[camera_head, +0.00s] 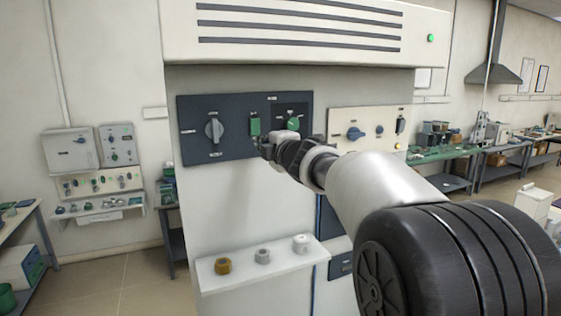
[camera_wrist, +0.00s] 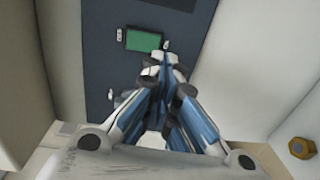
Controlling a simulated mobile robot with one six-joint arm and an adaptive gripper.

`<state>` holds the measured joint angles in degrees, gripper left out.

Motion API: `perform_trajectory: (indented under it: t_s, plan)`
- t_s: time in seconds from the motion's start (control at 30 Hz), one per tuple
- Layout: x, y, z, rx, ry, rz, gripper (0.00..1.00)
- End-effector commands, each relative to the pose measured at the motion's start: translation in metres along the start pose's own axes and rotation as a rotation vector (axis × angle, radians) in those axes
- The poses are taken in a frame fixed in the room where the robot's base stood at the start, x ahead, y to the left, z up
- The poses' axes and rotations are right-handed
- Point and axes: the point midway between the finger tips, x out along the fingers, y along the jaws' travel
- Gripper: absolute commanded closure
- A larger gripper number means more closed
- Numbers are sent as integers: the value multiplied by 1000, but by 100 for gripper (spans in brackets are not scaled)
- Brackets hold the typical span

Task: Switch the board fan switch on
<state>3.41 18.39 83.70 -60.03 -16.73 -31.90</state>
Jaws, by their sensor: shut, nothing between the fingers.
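The labels are too small to read, so I cannot tell which control is the board fan switch. My gripper (camera_head: 264,149) is shut and empty, its tips just below the green switch. In the wrist view the gripper tips (camera_wrist: 163,58) lie close to the lower edge of the green switch (camera_wrist: 145,41). I cannot tell whether they touch it, nor the switch's position.
A cream panel (camera_head: 368,119) with a blue knob sits to the right. A white shelf (camera_head: 240,279) below holds three small round parts, including a brass nut (camera_head: 223,266). A green lamp (camera_head: 431,38) shows on the hood. Benches stand at both sides.

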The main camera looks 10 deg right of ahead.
Motion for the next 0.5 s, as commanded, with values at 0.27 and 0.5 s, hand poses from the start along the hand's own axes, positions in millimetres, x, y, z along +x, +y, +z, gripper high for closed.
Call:
perform_trajectory:
  t_s: [0.27,0.5]
  plan:
    - [-56,-13,0,0,0,0,100]
    - [-73,-16,0,0,1,0,100]
